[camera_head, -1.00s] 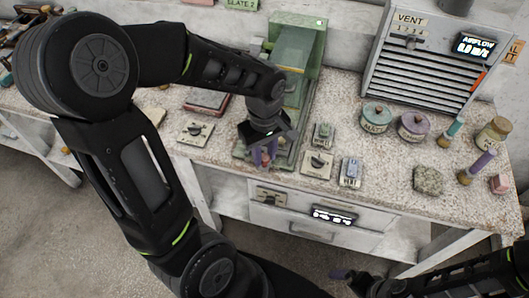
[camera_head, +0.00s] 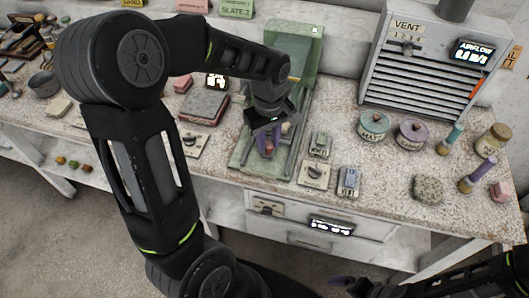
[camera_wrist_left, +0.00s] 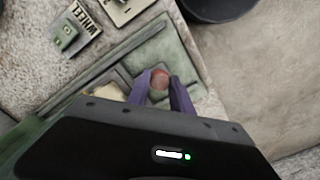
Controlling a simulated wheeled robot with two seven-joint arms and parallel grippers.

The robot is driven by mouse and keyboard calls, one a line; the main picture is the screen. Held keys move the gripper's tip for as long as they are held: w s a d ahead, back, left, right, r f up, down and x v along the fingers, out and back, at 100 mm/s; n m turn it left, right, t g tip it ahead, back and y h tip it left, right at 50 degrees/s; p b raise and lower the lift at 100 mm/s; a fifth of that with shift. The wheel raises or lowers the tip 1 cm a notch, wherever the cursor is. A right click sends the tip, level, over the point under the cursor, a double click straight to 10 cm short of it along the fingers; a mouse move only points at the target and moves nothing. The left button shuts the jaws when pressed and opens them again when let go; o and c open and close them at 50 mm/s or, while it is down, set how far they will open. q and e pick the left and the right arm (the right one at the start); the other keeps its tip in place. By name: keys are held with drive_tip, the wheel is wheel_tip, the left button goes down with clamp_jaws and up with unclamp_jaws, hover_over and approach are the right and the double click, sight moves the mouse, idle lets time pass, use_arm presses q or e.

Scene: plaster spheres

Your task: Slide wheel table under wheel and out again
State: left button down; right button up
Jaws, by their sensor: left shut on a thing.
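The green wheel machine (camera_head: 297,48) stands at the back of the bench, with long rails running forward to a green base (camera_head: 250,162). My left gripper (camera_head: 268,146) is over the rails, in front of the machine's tall housing. Its purple fingers are shut on a round reddish knob (camera_wrist_left: 160,79), seen between the fingertips in the left wrist view. The wheel table under the knob is mostly hidden by my gripper, and I cannot make out the wheel. My right gripper (camera_head: 345,283) shows only partly at the bottom edge; its jaws are unclear.
Switch plates (camera_head: 315,174) and a small blue-grey block (camera_head: 349,181) lie right of the base. A grey vent box (camera_head: 420,70), lidded jars (camera_head: 372,126) and a rough stone (camera_head: 428,189) stand further right. A dark red slab (camera_head: 204,106) lies left.

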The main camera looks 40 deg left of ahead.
use_arm(q)
drive_tip(key=shift+w+a, duration=0.2)
drive_tip(key=shift+w, duration=0.35)
drive_tip(key=shift+s, duration=0.3)
drive_tip(key=c, duration=1.1)
unclamp_jaws()
drive_tip(key=shift+c, duration=0.2)
drive_tip(key=shift+r, duration=0.1)
wheel_tip(320, 180, up, 8)
drive_tip(key=shift+d+f+b, duration=0.1)
drive_tip(key=shift+f+b, duration=0.05)
drive_tip(key=shift+b, duration=0.2)
